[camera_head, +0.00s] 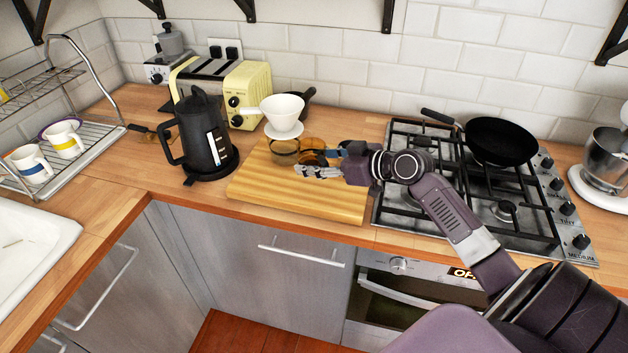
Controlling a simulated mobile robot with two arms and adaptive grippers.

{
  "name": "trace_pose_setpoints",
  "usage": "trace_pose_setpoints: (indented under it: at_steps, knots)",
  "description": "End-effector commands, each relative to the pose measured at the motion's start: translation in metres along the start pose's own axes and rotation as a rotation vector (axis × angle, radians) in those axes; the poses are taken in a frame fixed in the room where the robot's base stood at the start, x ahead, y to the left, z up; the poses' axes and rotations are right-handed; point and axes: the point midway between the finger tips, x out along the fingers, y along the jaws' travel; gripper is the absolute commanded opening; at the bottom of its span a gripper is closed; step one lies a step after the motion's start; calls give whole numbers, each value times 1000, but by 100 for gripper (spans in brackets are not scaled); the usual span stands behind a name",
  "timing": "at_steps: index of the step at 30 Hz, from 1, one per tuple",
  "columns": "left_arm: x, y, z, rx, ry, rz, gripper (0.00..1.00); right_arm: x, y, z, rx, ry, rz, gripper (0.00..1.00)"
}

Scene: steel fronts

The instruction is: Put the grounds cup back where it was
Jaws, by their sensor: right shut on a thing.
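My right gripper (320,166) reaches in from the right over the wooden board (270,192). It is shut on a small amber-brown cup (312,156), which I take as the grounds cup. The fingers hide part of the cup, and I cannot tell whether it touches the board or what is inside. Just left of it, a white dripper (283,110) sits on a dark glass carafe (284,152) at the back of the board. My left gripper is not in view.
A black kettle (205,135) stands left of the board, with a cream toaster (235,90) behind it. The gas hob (460,190) with a black pan (500,140) lies to the right. The board's front half is clear.

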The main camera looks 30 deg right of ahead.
Motion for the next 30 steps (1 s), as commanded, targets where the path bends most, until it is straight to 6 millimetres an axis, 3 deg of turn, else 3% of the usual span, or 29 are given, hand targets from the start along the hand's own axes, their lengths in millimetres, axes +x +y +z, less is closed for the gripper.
trace_pose_setpoints:
  at_steps: [3, 16, 29, 30]
  knots:
    - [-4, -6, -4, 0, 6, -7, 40, 8, 0, 20, 3, -1, 1, 23]
    - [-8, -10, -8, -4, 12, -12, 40, 27, 0, 65, 2, 1, 1, 23]
    - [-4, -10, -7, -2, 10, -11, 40, 30, 0, 72, -2, 1, 1, 23]
    - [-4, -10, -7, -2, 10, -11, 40, 30, 0, 73, -1, 0, 1, 50]
